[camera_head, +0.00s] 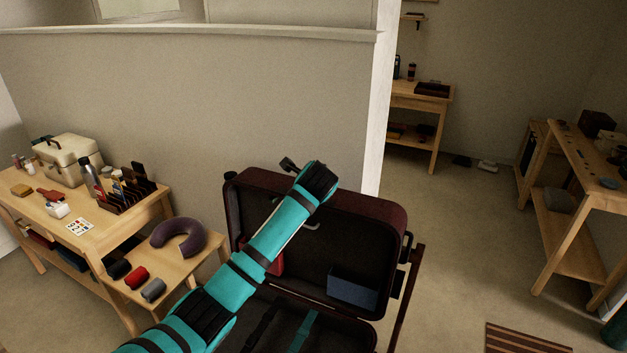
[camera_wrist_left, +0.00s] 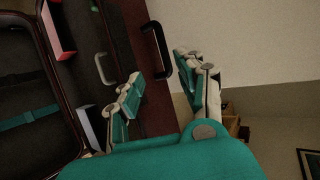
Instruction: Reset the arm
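My left arm (camera_head: 275,235), teal and black, comes in from the lower left and reaches up across the suitcase to the lid's upper edge. In the head view the fingers are mostly hidden behind the wrist. My right gripper is not in view.
A blue box (camera_head: 353,288) and a red box (camera_wrist_left: 58,30) are in the suitcase. A low table (camera_head: 200,270) at left holds a purple neck pillow (camera_head: 180,240) and rolled items. A half wall (camera_head: 220,100) stands behind the lid. Open floor lies right (camera_head: 450,230).

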